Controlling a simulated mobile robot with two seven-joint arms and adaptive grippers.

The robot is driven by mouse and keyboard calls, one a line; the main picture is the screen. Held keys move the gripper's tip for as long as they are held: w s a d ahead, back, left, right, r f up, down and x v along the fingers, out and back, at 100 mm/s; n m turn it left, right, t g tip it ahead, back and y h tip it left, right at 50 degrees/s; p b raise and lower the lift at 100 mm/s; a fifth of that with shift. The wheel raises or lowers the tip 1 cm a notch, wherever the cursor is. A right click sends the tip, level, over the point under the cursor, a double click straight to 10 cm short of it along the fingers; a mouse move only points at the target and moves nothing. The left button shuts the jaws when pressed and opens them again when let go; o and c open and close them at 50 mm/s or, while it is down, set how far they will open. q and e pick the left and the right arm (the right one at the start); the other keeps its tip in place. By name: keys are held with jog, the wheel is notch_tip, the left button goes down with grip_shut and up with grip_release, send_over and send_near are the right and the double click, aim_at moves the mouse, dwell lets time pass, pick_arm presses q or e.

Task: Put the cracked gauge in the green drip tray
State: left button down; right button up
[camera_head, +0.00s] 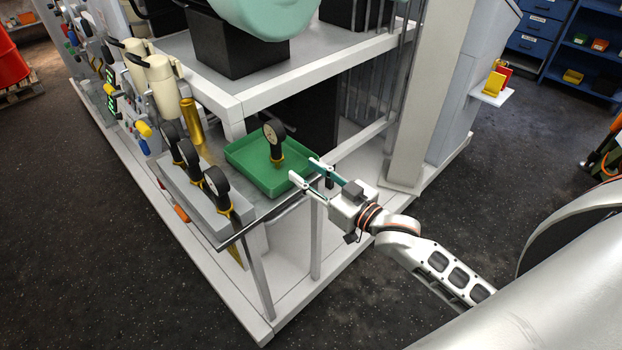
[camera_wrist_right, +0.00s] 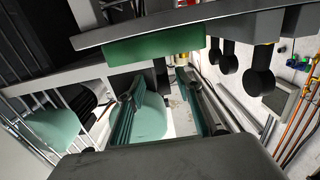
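The green drip tray (camera_head: 250,178) lies on a metal ledge. A black-headed gauge with a yellow collar (camera_head: 275,140) stands upright inside it, apart from any gripper. Three similar gauges (camera_head: 217,182) stand in a row in a grey holder left of the tray. Cracks are too small to make out on any dial. My right gripper (camera_head: 306,171) is open and empty at the tray's near right edge. In the right wrist view its fingers (camera_wrist_right: 160,85) are spread apart; the tray's green side (camera_wrist_right: 155,47) and dark gauges (camera_wrist_right: 258,75) appear beyond. My left gripper is out of view.
A grey gauge holder (camera_head: 195,205) borders the ledge, with a metal rail (camera_head: 270,215) along its front. A white machine frame (camera_head: 300,68) rises behind the tray, with a post (camera_head: 412,110) to the right. Dark floor lies open in front.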

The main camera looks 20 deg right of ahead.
jog(key=s+a+f+g+h, duration=0.3)
jog(key=s+f+g, duration=0.3)
jog(key=s+f, duration=1.4)
notch_tip(320, 180, down, 5)
jog(key=shift+s+r, duration=0.1)
jog(key=shift+s, duration=0.25)
